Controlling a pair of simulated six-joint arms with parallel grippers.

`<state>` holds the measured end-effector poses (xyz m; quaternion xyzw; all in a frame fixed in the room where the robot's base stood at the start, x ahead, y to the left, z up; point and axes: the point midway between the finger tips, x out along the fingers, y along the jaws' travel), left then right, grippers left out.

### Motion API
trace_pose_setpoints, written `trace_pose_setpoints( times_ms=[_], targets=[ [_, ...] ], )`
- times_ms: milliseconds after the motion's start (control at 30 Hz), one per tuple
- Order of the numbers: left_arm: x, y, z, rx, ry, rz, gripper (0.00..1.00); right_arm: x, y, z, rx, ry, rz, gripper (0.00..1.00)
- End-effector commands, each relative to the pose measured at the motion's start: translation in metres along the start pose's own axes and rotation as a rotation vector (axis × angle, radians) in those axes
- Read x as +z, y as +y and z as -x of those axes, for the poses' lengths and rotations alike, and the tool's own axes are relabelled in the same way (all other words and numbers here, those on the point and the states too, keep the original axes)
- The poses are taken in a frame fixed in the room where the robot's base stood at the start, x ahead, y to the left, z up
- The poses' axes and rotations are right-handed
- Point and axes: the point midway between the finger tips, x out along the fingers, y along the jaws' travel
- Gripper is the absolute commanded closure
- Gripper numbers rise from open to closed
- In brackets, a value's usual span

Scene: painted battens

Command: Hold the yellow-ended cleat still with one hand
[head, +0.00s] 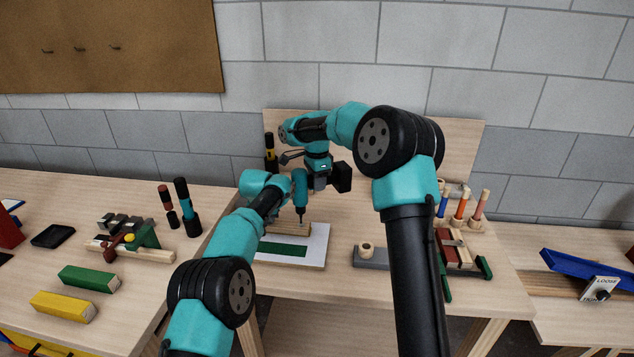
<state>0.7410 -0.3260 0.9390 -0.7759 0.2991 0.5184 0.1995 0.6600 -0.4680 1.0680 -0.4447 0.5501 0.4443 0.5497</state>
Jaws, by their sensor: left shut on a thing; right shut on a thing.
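A plain wooden batten (292,229), likely the cleat, lies on a white board (318,243) with a green strip on the middle bench. Its left part is hidden behind my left arm, and no yellow end shows on it. My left gripper (279,216) is down at the batten and shut on it; its fingers are mostly hidden by my own wrist. My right gripper (293,157) is above and shut on a teal and black power driver (301,188). The driver points down, its tip close above the batten; I cannot tell whether they touch.
Green (89,279) and yellow (62,306) blocks lie on the left bench, near dark-handled tools (187,207). A grey block with a wooden ring (367,250) and a rack of colored handles (461,207) stand right. A blue tray (583,265) is far right.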

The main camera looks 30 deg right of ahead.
Motion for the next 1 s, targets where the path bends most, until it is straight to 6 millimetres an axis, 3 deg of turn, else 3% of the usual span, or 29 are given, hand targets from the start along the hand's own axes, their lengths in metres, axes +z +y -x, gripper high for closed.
trace_pose_setpoints(
  times_ms=[1000],
  targets=[
    [0.0, 0.0, 0.0, 0.0, 0.0, 0.0, 1.0, 0.0, 0.0, 0.05, -0.004, 0.0, 0.0, 1.0]
  ],
)
